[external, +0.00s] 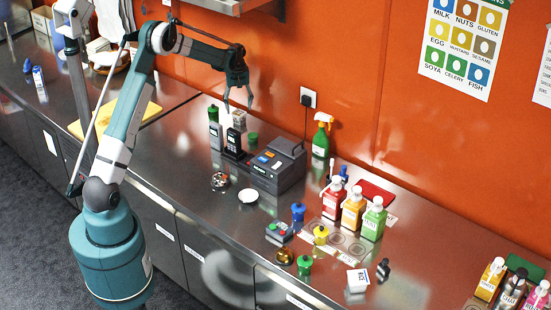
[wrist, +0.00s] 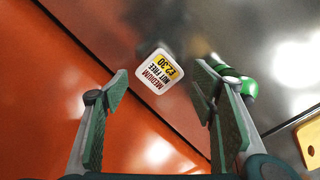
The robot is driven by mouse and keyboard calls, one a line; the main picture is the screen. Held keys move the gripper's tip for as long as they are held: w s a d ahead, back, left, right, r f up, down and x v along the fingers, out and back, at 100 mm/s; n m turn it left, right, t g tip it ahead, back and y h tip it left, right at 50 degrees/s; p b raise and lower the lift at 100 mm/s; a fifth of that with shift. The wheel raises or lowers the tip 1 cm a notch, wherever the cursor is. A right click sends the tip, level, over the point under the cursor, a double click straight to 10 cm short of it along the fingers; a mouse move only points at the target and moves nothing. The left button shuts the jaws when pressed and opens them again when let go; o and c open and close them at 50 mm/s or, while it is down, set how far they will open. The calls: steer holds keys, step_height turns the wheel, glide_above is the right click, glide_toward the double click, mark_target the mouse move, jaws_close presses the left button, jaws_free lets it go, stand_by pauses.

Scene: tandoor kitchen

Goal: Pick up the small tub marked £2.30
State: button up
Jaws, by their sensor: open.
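A small white tub (wrist: 158,69) shows in the wrist view with its square lid up. The lid reads "MEDIUM", "NUT FREE" and, on a yellow patch, "£2.30". My gripper (wrist: 160,95) is open and empty. In the external view my gripper (external: 238,98) points down over the counter near the orange wall. A small white item (external: 239,117) just below it looks like the same tub; its label cannot be read there.
A dark upright device (external: 234,143) and a green-topped bottle (external: 214,128) stand close by. A green object (wrist: 249,87) is beside my right finger. Another white labelled tub (external: 357,279) is at the front right. The orange wall (wrist: 30,80) is close on the left.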

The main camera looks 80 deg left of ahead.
mark_target(239, 113)
steer(key=shift+f, duration=2.5)
steer(key=c, duration=0.8)
